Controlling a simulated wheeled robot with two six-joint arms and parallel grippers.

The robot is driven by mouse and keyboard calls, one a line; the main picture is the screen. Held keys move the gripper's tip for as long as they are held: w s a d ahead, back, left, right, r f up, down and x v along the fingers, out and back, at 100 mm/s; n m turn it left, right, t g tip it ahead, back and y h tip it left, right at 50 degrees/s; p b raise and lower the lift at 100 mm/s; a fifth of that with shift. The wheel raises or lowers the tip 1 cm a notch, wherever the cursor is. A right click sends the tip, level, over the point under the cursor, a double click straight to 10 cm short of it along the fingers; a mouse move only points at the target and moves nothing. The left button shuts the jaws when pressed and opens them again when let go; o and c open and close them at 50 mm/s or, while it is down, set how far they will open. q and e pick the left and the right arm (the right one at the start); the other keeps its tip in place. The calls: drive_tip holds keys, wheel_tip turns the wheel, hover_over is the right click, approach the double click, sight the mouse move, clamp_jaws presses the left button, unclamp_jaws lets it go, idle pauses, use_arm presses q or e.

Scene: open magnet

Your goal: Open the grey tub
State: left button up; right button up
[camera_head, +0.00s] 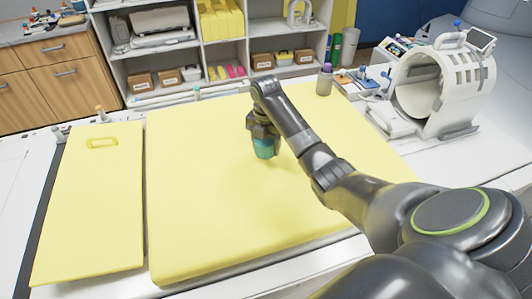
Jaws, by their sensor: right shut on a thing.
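My right gripper (263,137) points down over the middle of the yellow mat, at the end of my right arm. It is shut on a small teal round object (264,149). The gripper hides the top of this object, and I cannot tell whether it touches the mat. A small grey tub-like container (325,81) with a purple top stands upright at the mat's far right edge, apart from the gripper. My left gripper is not in view.
The large yellow mat (200,210) is otherwise clear. A yellow board (90,210) with a handle slot lies at left. A white ring-shaped scanner model (440,85) stands at right. Shelves with boxes (137,82) stand behind the table.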

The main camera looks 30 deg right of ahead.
sight(266, 153)
drive_tip(key=shift+f, duration=1.8)
drive_tip(key=o, duration=1.1)
drive_tip(key=shift+f, duration=0.1)
wheel_tip(266, 153, up, 7)
drive_tip(key=shift+r+b, duration=0.2)
drive_tip(key=shift+b, duration=0.25)
wheel_tip(266, 153, up, 4)
drive_tip(key=p, duration=0.3)
drive_tip(key=shift+f, duration=0.25)
drive_tip(key=shift+r+p, duration=0.7)
drive_tip(key=shift+p, duration=0.3)
